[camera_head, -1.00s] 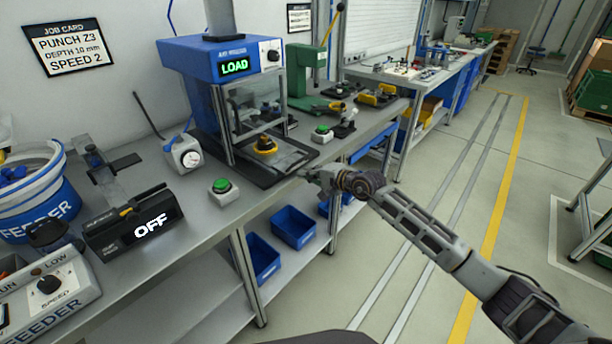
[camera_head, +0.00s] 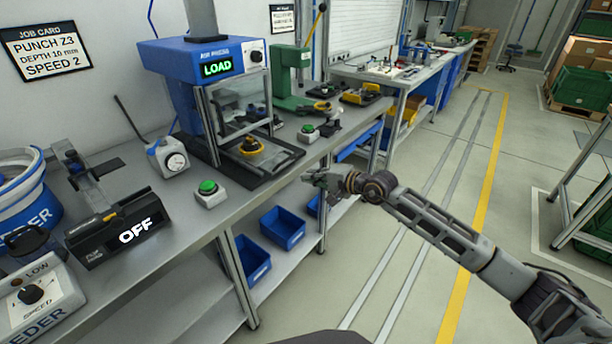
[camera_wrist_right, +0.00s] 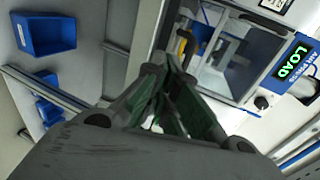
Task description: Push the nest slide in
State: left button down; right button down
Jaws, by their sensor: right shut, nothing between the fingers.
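The blue air press (camera_head: 203,58) stands on the bench with its display reading LOAD. The nest slide (camera_head: 268,163) is a dark plate at the press's foot, reaching toward the bench's front edge. A round yellow nest with a dark part in it (camera_head: 251,146) sits on the slide within the press's opening. My right gripper (camera_head: 312,182) is shut and empty, apart from the slide, just off the bench's front edge. In the right wrist view the fingers (camera_wrist_right: 172,75) point at the press, and the slide is mostly hidden. My left gripper is not in view.
A green button box (camera_head: 208,192) stands left of the slide, and another (camera_head: 308,133) to its right. Blue bins (camera_head: 283,227) sit on the lower shelf. The aisle floor is clear.

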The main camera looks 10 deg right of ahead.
jog(key=shift+v, duration=1.9)
